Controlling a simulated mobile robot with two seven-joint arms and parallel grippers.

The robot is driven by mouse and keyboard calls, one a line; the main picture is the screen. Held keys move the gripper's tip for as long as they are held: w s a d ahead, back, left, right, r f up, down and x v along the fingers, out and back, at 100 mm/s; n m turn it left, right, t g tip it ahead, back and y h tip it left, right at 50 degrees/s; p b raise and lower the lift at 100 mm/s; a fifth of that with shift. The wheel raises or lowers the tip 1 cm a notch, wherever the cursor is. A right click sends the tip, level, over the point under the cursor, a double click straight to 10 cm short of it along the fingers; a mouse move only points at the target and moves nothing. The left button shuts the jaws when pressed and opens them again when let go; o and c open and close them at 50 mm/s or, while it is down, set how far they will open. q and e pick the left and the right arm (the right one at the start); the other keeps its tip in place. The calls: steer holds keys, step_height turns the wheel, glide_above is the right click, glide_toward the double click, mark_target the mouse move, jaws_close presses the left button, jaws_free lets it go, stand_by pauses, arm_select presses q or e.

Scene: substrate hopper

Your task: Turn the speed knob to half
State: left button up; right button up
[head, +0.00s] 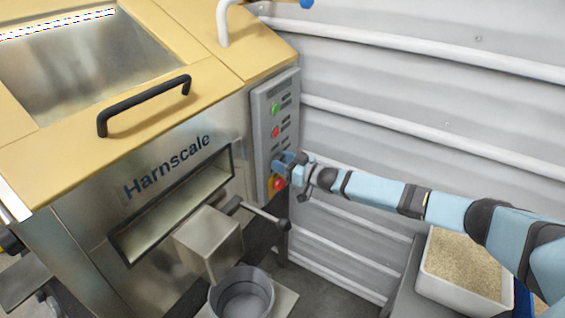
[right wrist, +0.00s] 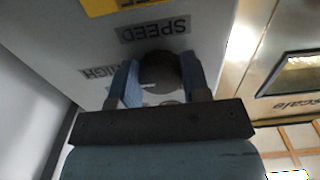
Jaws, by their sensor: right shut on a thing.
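The speed knob (right wrist: 160,70) is a dark round knob on the grey panel, beside the label SPEED (right wrist: 155,30) in the right wrist view. The label HIGH (right wrist: 100,72) lies to its left there. My right gripper (right wrist: 160,80) is shut on the knob, with one blue finger on each side. In the head view my right gripper (head: 283,162) is at the lower part of the control panel (head: 258,110) and hides the knob. The knob's pointer and exact setting cannot be made out. My left gripper is not in view.
A green button (head: 275,108) and a red button (head: 275,132) sit above my gripper; a red stop button (head: 279,184) on yellow is just below. The Harnscale hopper (head: 165,125) stands left. A bin of grain (head: 462,265) is at lower right, under my arm.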

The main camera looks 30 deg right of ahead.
steer(key=n, duration=0.3)
steer(key=shift+n, duration=0.4)
steer(key=n, duration=0.4)
steer(key=shift+d+n, duration=0.1)
steer(key=shift+n, duration=0.3)
stand_by(0.3)
steer(key=o, duration=0.9)
arm_select(q)
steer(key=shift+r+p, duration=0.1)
steer(key=shift+p, duration=0.45)
arm_select(e)
steer(key=v, duration=1.3)
steer(key=shift+s+d, duration=0.25)
steer(key=shift+d, duration=0.05)
